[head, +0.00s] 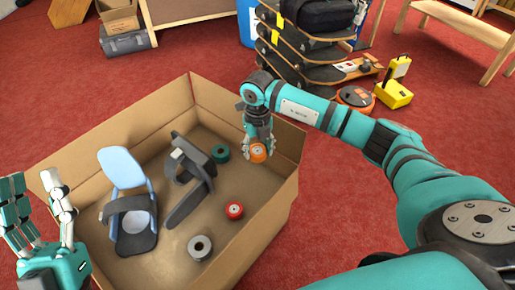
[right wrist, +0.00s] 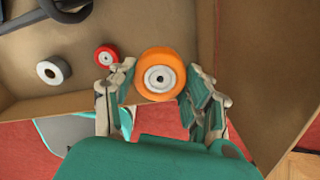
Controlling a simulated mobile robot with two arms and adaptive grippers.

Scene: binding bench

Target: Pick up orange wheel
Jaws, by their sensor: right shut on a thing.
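The orange wheel (head: 258,154) is a small orange ring with a pale hub, near the right wall of a large open cardboard box (head: 228,262). My right gripper (head: 258,146) is shut on the orange wheel, fingers pointing down. In the right wrist view the wheel (right wrist: 161,75) sits between the fingers of the right gripper (right wrist: 157,92). I cannot tell how high it is above the box floor. My left gripper (head: 36,186) is open and empty at the left edge of the head view, beside the box.
The box also holds a red wheel (head: 235,210), a grey-white wheel (head: 200,247), a green wheel (head: 220,153), a blue binding-like part (head: 122,170) and a dark one (head: 190,180). Stacked boards (head: 300,45) and a yellow case (head: 393,94) stand behind. Red carpet is clear at right.

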